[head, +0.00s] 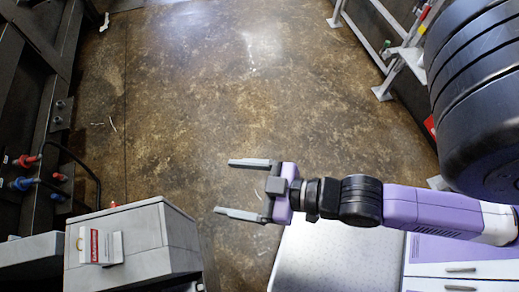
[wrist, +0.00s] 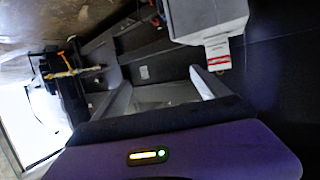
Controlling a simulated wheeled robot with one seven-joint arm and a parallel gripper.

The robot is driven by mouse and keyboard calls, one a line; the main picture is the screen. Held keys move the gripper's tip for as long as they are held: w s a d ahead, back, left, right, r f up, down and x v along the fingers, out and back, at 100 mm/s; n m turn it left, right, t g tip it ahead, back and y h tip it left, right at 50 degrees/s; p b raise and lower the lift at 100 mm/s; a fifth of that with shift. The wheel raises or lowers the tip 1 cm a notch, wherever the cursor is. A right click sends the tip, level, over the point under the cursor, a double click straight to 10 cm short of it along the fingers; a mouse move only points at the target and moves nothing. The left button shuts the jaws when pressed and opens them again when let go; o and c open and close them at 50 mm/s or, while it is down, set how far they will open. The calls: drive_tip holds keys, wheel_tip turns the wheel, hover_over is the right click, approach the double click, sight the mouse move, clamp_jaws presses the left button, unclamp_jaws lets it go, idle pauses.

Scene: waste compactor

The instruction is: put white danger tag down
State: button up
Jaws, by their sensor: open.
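The white danger tag (head: 98,246) with red lettering is at the grey box (head: 165,238) in the lower left of the head view. In the wrist view a white tag with a red band (wrist: 218,56) shows at the edge of the pale box, at the upper right. I cannot tell how it is fixed there. My gripper (head: 222,187) is open and empty, its two grey fingers pointing left, apart from the tag and to its upper right in the head view. The fingers (wrist: 163,76) also show spread apart in the wrist view.
Red and blue fittings (head: 25,171) with a black hose are on the dark machine frame at the left. A pale metal top (head: 325,255) and white drawers (head: 460,270) are at the lower right. A metal railing (head: 388,75) stands at the upper right. The brown floor (head: 230,90) is mostly clear.

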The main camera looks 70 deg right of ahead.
drive_tip(key=s+d+r+m+h, duration=0.1)
drive_tip(key=s+r, duration=0.2)
drive_tip(key=s, duration=0.4)
drive_tip(key=shift+s+d+r+h, duration=0.2)
drive_tip(key=shift+d+r+h, duration=0.05)
drive_tip(key=shift+d+h, duration=0.1)
